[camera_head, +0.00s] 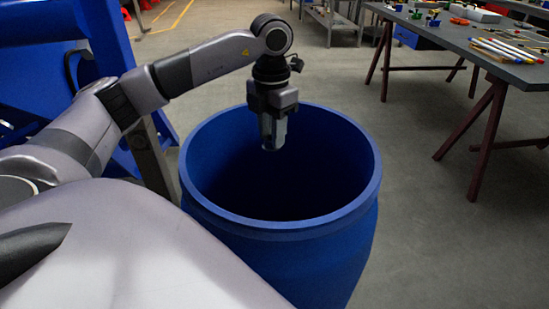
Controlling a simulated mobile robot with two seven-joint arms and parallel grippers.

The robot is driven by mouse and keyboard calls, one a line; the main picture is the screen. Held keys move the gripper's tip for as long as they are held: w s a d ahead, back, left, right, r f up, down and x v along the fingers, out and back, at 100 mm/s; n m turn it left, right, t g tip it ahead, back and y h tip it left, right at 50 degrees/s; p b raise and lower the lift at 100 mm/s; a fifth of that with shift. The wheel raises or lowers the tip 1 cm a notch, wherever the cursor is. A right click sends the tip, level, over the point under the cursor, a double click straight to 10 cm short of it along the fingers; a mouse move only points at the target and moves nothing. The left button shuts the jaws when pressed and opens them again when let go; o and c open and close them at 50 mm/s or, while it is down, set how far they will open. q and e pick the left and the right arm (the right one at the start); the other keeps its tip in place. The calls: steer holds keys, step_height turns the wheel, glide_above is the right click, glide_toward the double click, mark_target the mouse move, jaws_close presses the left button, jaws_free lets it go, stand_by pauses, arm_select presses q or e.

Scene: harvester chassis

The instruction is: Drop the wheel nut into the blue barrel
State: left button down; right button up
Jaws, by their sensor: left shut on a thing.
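The blue barrel (290,227) stands open on the floor in the middle of the view, its inside dark and its floor hidden. My left arm reaches in from the left, and my left gripper (270,146) points down over the barrel's opening, towards its far left part. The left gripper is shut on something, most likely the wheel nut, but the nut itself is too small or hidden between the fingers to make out. My right gripper is not in view.
A blue metal frame (105,40) stands at the left, close to the barrel. A grey workbench (470,42) with tools and small parts on top is at the upper right. The grey floor between the barrel and bench is clear.

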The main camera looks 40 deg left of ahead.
arm_select(q)
steer(key=c, duration=0.7)
jaws_free()
steer(key=shift+c, duration=0.2)
step_height(320, 180, up, 7)
steer(key=shift+p, duration=0.35)
